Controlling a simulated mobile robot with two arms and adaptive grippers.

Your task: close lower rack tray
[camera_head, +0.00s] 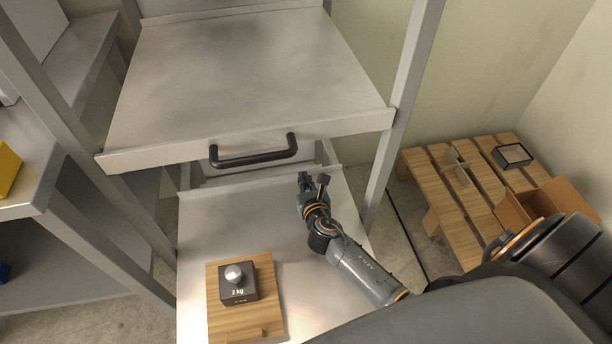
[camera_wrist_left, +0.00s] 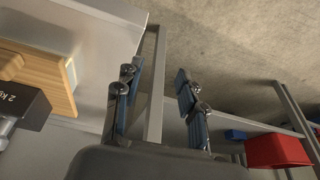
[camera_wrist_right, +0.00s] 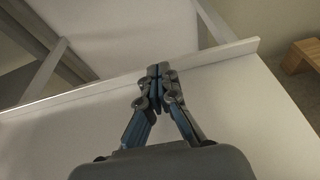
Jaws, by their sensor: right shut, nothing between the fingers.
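The lower rack tray (camera_head: 330,262) is a grey metal sheet, pulled out from under the upper tray. A wooden board (camera_head: 268,280) with a black 2 kg weight (camera_head: 238,291) lies on it at the front left; both also show in the left wrist view. My right gripper (camera_head: 313,182) is over the tray's right part, near its back. In the right wrist view its fingers (camera_wrist_right: 158,74) are shut together and empty. My left gripper (camera_wrist_left: 158,92) is open and empty near a tray edge; it is not visible in the head view.
The upper tray (camera_head: 240,75) has a black handle (camera_head: 253,150) and overhangs the lower one. Grey rack posts (camera_head: 405,95) stand at both sides. A wooden pallet (camera_head: 450,205) with an open carton (camera_head: 545,200) is at the right. A red bin (camera_wrist_left: 277,151) shows in the left wrist view.

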